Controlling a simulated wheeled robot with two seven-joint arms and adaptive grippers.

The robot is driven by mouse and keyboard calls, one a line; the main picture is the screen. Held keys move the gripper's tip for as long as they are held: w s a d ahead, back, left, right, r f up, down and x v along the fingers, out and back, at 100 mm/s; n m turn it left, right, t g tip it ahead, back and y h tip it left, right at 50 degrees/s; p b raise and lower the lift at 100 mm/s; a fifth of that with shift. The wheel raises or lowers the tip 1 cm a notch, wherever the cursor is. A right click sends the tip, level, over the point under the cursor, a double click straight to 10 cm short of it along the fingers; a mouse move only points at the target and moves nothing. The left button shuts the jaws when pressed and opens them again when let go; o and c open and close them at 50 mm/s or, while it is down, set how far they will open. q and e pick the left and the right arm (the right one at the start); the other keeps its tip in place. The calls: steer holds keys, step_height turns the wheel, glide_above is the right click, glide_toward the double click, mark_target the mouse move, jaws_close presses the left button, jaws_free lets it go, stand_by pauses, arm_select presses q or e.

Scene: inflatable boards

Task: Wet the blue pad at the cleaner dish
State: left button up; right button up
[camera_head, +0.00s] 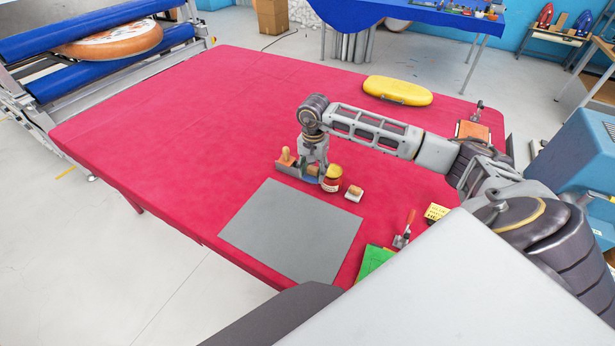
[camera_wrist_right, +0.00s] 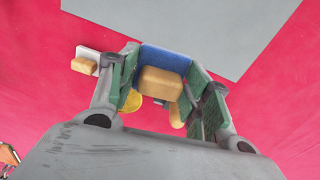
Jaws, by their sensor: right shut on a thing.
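My right gripper (camera_head: 313,172) is low over the red table, beyond the grey mat. In the right wrist view its two green-lined fingers (camera_wrist_right: 160,86) are shut on the blue pad (camera_wrist_right: 165,61), which has a tan block handle (camera_wrist_right: 160,82). A small round red tub (camera_head: 331,183) with a yellow top stands just right of the gripper; its yellow top (camera_wrist_right: 131,101) shows partly behind a finger in the wrist view. I cannot tell whether this tub is the cleaner dish. Whether the pad touches anything below is hidden. My left gripper is not in view.
A white pad with tan handle (camera_head: 354,193) lies right of the tub. A wooden-knobbed tool (camera_head: 287,158) stands left of the gripper. The grey mat (camera_head: 292,230) is bare. A yellow board (camera_head: 397,90) lies at the back. The table's left side (camera_head: 170,130) is clear.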

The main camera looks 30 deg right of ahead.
steer(key=d+m, duration=0.1)
steer(key=m, duration=0.2)
steer(key=d+m, duration=0.1)
steer(key=shift+w+d+r+m+b, duration=0.3)
steer(key=shift+d, duration=0.05)
steer(key=d+m, duration=0.1)
steer(key=m, duration=0.2)
steer(key=d+r+m, duration=0.1)
steer(key=m, duration=0.2)
steer(key=d+m, duration=0.1)
steer(key=m, duration=0.2)
steer(key=shift+w+d+r+b, duration=0.2)
steer(key=shift+w+d+b, duration=0.1)
steer(key=m, duration=0.3)
steer(key=d+m, duration=0.1)
steer(key=shift+r+m, duration=0.25)
steer(key=shift+m, duration=0.05)
steer(key=m, duration=0.3)
steer(key=d+m, duration=0.1)
steer(key=shift+r+m, duration=0.25)
steer(key=shift+m, duration=0.15)
steer(key=m, duration=0.4)
steer(key=shift+d+r+m, duration=0.2)
steer(key=shift+d+m, duration=0.1)
steer(key=shift+m, duration=0.1)
steer(key=m, duration=0.9)
steer(key=shift+d+r, duration=0.15)
steer(key=shift+d, duration=0.15)
steer(key=shift+m, duration=0.3)
